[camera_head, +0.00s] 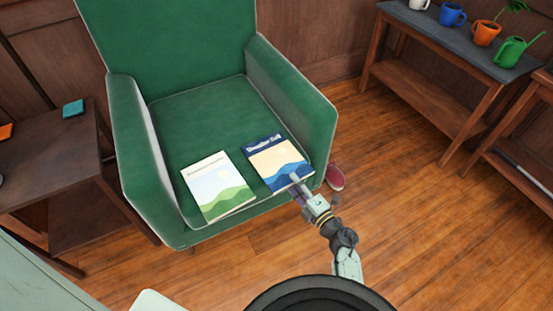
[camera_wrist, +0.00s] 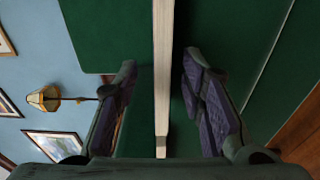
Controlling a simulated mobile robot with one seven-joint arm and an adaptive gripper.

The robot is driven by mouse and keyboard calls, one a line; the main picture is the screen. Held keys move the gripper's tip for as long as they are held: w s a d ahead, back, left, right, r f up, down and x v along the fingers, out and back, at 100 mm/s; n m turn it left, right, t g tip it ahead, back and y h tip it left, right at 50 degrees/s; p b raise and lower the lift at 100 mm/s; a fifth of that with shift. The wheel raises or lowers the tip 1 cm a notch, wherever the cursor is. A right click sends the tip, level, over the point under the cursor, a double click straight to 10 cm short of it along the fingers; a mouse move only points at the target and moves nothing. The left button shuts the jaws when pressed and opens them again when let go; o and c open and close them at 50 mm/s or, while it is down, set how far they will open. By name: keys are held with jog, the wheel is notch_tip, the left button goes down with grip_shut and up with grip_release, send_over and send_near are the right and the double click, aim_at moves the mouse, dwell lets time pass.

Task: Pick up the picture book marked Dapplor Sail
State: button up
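The picture book with a dark blue top band (camera_head: 275,163) lies flat on the green armchair's seat, toward the front right. Its white title is small but looks like Dapplor Sail; the cover shows blue waves and a pale sun. My gripper (camera_head: 297,187) is at its front edge. In the wrist view the book's pale page edge (camera_wrist: 163,75) runs between the fingers of my gripper (camera_wrist: 160,63). The gripper is open, with a gap between each finger and the book.
A second book with green hills (camera_head: 218,186) lies left of it on the armchair (camera_head: 200,118). The chair's right armrest (camera_head: 298,95) rises beside the blue book. A red shoe (camera_head: 335,177) is on the floor by the chair. A side table (camera_head: 50,160) stands at left.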

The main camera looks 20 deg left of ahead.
jog(key=shift+x, duration=1.65)
jog(key=shift+f, duration=0.1)
jog(key=shift+c, duration=0.4)
grip_shut()
